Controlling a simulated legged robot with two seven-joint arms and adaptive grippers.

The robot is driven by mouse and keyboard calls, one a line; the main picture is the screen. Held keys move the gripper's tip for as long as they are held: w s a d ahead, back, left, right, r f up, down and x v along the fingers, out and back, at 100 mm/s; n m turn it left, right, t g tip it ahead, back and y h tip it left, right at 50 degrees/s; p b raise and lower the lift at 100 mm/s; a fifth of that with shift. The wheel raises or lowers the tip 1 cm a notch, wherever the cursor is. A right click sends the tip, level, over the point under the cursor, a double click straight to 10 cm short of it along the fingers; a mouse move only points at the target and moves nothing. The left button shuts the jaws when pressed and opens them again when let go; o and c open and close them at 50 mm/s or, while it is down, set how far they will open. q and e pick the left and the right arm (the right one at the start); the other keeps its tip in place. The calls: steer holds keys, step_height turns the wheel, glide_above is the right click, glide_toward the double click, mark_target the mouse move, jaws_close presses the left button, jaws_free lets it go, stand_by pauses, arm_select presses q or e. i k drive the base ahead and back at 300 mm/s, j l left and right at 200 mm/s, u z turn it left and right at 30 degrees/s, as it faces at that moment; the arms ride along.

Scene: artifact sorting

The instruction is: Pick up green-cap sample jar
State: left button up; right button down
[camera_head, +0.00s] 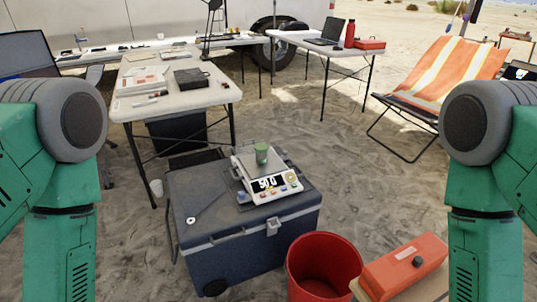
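The green-cap sample jar (261,153) stands upright on the pan of a white digital scale (246,167). The scale has a lit display and sits on top of a blue-grey cooler box (190,189). My two green arms show at the left and right edges of the view, pointing down. Both grippers are below the frame and cannot be seen. Nothing touches the jar except the scale pan beneath it.
A red bucket (321,242) stands right of the cooler, beside an orange-red case (404,262). A white table (215,96) with papers and boxes is behind left. A laptop table (345,53) and an orange striped chair (447,70) stand farther back. Sand between them is open.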

mark_target(261, 159)
steer(key=k+u, duration=0.1)
steer(key=k+z, duration=0.3)
steer(key=z, duration=0.2)
steer(key=k+l+z, duration=0.15)
steer(key=z, duration=0.3)
steer(key=i+j+z, duration=0.4)
steer(key=j, duration=0.25)
steer(key=i+j+z, duration=0.2)
steer(key=j, duration=0.15)
steer(key=j+z, duration=0.2)
steer(key=j, duration=0.15)
steer(key=i+j, duration=0.1)
steer(key=j, duration=0.3)
steer(key=i+j, duration=0.15)
steer(key=j, duration=0.2)
steer(key=i+j, duration=0.1)
steer(key=j, duration=0.3)
